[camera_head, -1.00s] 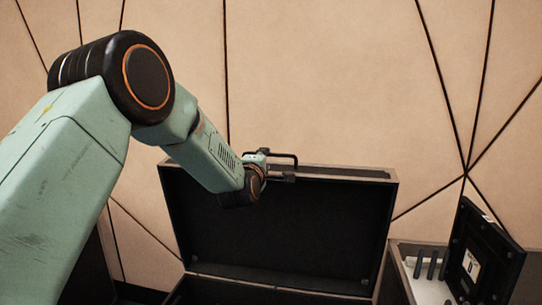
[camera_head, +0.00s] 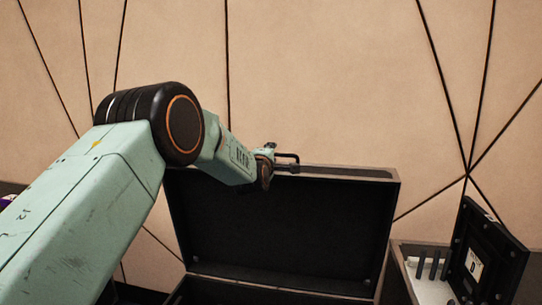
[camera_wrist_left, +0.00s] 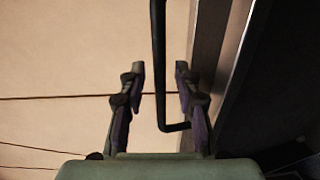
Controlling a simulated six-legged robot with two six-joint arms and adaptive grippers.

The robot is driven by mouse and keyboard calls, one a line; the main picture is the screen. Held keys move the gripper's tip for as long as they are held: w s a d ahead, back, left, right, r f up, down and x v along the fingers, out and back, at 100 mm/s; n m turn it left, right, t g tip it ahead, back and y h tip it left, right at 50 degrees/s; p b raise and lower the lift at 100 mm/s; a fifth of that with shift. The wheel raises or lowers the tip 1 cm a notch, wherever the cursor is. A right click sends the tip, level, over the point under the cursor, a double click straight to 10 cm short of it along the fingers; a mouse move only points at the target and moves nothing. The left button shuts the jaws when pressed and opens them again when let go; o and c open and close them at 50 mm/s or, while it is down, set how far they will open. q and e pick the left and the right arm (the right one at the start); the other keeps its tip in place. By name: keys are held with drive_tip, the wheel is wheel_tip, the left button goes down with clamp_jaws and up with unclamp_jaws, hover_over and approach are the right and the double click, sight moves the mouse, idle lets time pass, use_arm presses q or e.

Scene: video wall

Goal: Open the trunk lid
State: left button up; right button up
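The trunk lid (camera_head: 285,225) stands raised, nearly upright, with its dark inner face toward me in the head view. The trunk's lower part (camera_head: 230,291) shows only at the bottom edge. A dark handle (camera_head: 289,156) sits on the lid's top edge; in the wrist view its bar (camera_wrist_left: 160,60) runs between the fingers. My left gripper (camera_head: 274,158) is at the handle. In the wrist view its fingers (camera_wrist_left: 160,72) are apart, with gaps beside the bar. My right gripper is not in view.
A smaller case (camera_head: 399,270) with a raised dark lid (camera_head: 488,262) stands at the right, holding several dark upright pieces (camera_head: 432,266). A beige panelled wall (camera_head: 340,80) with dark seams rises behind the trunk. A small purple thing (camera_head: 7,200) shows at the left edge.

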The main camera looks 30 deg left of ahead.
use_arm(q)
drive_tip(key=shift+c, duration=0.4)
drive_tip(key=shift+f, duration=0.1)
clamp_jaws()
drive_tip(key=shift+w, duration=0.1)
